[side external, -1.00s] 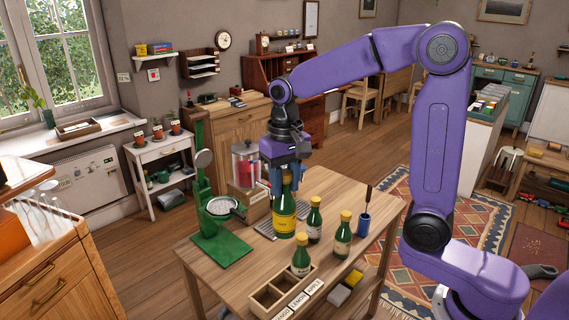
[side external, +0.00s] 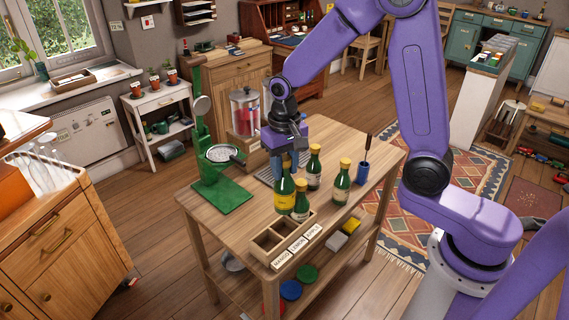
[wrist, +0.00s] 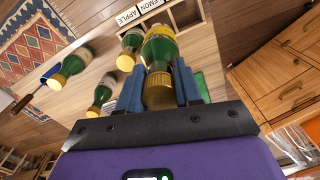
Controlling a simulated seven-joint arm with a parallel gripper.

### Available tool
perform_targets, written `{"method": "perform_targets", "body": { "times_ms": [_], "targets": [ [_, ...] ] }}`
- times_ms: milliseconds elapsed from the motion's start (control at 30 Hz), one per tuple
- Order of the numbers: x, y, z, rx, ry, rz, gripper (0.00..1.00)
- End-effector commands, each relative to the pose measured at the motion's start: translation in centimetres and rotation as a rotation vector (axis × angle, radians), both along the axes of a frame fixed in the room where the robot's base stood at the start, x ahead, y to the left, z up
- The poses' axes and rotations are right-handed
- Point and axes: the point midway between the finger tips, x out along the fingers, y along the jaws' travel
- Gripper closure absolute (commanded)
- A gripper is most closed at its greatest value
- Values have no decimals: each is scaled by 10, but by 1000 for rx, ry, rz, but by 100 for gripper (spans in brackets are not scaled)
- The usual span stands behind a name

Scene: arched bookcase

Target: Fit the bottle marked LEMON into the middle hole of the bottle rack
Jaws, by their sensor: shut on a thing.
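My gripper (side external: 284,160) is shut on the neck of a green bottle with a yellow label (side external: 286,194), held upright just behind the bottle rack. The label's word is too small to read. In the wrist view the fingers (wrist: 160,90) grip this bottle (wrist: 160,48) near its gold cap. The wooden bottle rack (side external: 257,247) has three holes with tags reading MANGO, LEMON and APPLE. The left and middle holes look empty. Another yellow-capped bottle (side external: 301,207) stands in the right hole, partly overlapping the held bottle. The rack also shows at the top of the wrist view (wrist: 170,20).
Two loose bottles (side external: 314,168) (side external: 341,183) stand right of the rack. A blue cup with a brush (side external: 362,173) is farther right. A green press stand (side external: 220,190) is at the left. The table's front left is clear.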

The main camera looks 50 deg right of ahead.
Motion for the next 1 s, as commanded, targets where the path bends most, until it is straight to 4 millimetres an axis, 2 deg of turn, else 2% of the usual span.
{"method": "perform_targets", "body": {
  "times_ms": [700, 1000],
  "targets": [
    [0, 0, -50, -1, 1, 0, 100],
    [0, 0, -58, 0, -1, 0, 100]
  ]
}}
